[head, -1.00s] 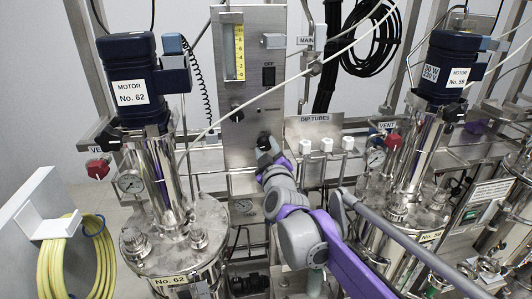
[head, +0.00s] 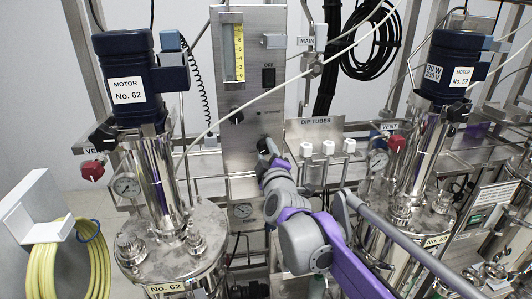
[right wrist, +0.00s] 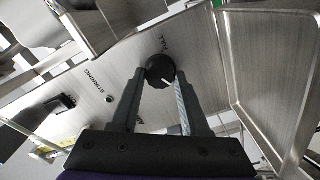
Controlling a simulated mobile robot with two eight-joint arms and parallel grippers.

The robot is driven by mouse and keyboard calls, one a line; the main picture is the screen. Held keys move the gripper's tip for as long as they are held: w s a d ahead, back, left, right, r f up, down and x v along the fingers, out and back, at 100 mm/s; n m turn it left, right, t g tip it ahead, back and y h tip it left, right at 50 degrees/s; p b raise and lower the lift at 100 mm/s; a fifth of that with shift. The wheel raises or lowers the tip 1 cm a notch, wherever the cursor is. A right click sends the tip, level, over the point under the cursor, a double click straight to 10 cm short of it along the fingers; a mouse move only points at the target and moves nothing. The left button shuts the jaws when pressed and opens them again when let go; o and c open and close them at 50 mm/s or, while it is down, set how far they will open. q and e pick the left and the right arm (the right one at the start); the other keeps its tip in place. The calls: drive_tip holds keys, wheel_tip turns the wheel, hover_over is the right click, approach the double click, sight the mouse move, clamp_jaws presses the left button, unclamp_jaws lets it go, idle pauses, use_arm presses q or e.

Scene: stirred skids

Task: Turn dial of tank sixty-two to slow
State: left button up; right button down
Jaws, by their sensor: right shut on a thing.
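The steel control panel (head: 235,165) stands to the right of tank No. 62 (head: 170,245), which carries the motor labelled No. 62 (head: 127,90). My right gripper (head: 268,150) is at the panel's lower right part. In the right wrist view, a round black dial (right wrist: 160,70) with a short white pointer mark sits between the fingertips of my right gripper, which is shut on it. The pointer faces down and to the right in that view. The word FULL stands above the dial; another label near the fingers is partly hidden. My left gripper is not in view.
Another black knob (head: 237,117) and a black switch (head: 268,77) sit higher on the panel. Dip tubes (head: 327,147) stand just right of the panel. Tank No. 59 (head: 400,235) is farther right. A yellow hose (head: 65,265) hangs at lower left.

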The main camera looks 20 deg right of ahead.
drive_tip(key=shift+c, duration=1.9)
unclamp_jaws()
drive_tip(key=shift+s, duration=0.1)
drive_tip(key=v, duration=1)
drive_tip(key=shift+s+p, duration=0.3)
drive_tip(key=shift+p, duration=0.05)
